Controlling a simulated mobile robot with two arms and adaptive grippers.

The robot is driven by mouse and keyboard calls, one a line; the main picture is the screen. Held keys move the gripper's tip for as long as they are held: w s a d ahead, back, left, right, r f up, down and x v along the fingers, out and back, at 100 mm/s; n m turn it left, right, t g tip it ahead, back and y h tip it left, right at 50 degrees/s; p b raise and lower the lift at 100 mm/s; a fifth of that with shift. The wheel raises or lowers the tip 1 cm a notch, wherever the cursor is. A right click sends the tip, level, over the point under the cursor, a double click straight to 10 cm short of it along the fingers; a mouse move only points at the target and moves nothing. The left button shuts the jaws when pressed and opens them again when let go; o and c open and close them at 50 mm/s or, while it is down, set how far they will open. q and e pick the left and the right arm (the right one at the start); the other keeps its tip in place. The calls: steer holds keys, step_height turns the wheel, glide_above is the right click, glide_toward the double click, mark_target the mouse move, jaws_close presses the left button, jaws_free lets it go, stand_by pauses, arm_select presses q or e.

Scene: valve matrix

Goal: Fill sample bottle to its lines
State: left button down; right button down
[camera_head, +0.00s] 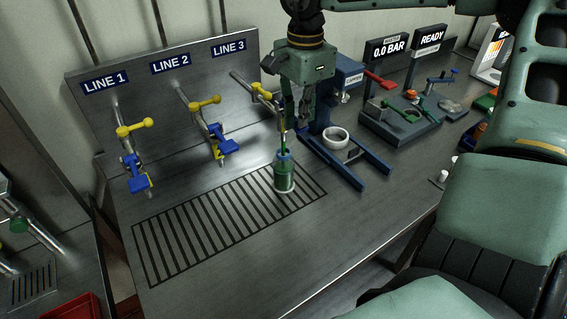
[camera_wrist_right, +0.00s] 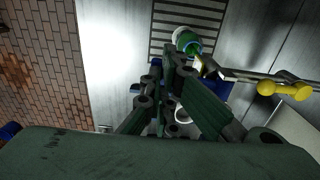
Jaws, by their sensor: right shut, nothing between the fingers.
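The sample bottle (camera_head: 284,181), holding green liquid, stands upright on the slatted drain grate (camera_head: 165,262) below the LINE 3 tap. It also shows at the top of the right wrist view (camera_wrist_right: 184,37). The LINE 3 pipe (camera_head: 241,80) and its yellow handle (camera_head: 262,91) are partly hidden by my right gripper (camera_head: 295,122). That gripper points down beside the tap, above and slightly right of the bottle; its fingers are shut and empty. My left gripper is out of view.
The LINE 1 tap (camera_head: 129,150) and LINE 2 tap (camera_head: 214,128) have yellow and blue handles. Right of the bottle is a blue capper stand (camera_head: 350,165) with a white ring (camera_head: 336,138).

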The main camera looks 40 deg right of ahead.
step_height(320, 180, up, 6)
steer(key=p, duration=0.4)
steer(key=shift+r, duration=0.15)
stand_by(0.5)
